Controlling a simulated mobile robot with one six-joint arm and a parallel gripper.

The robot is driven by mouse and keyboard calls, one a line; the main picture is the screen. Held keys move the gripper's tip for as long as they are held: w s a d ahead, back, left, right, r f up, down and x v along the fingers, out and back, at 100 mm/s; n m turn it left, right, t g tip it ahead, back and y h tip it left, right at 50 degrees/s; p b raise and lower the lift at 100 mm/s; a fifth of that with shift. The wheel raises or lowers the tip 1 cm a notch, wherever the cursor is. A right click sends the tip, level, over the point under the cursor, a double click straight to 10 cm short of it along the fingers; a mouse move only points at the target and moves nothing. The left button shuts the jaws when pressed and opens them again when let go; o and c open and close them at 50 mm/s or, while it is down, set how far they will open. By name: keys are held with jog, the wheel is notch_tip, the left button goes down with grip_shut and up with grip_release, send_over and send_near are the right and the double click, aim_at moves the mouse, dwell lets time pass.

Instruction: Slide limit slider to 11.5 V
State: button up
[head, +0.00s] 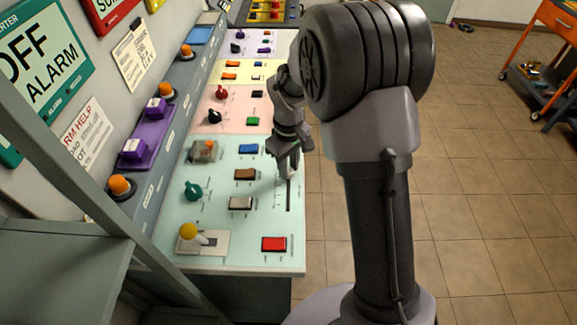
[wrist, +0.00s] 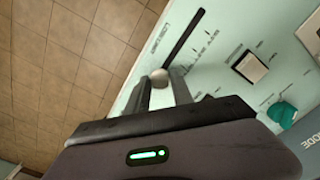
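The limit slider has a long dark slot (wrist: 185,36) in a pale green panel; the slot also shows in the head view (head: 289,195). Its round pale knob (wrist: 160,75) is at one end of the slot in the wrist view, the far end in the head view. My gripper (wrist: 161,80) is over the knob, with one finger on each side of it. The knob fills the gap between the fingertips, so the gripper looks shut on it. The scale marks beside the slot are too small to read.
On the same panel are a white rocker (head: 241,203), a brown rocker (head: 245,174), a teal knob (head: 193,190), a red switch (head: 274,244) and a yellow-topped lever (head: 188,232). Tiled floor (head: 480,200) lies open to the right; an orange cart (head: 548,75) stands far right.

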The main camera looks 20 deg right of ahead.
aim_at(289, 169)
jog(key=o, duration=0.4)
jog(key=shift+w+d, duration=0.1)
jog(key=shift+w, duration=0.2)
jog(key=shift+s, duration=0.1)
jog(key=shift+r, duration=0.1)
notch_tip(289, 169, up, 17)
jog(key=p, duration=0.6)
jog(key=shift+r, duration=0.15)
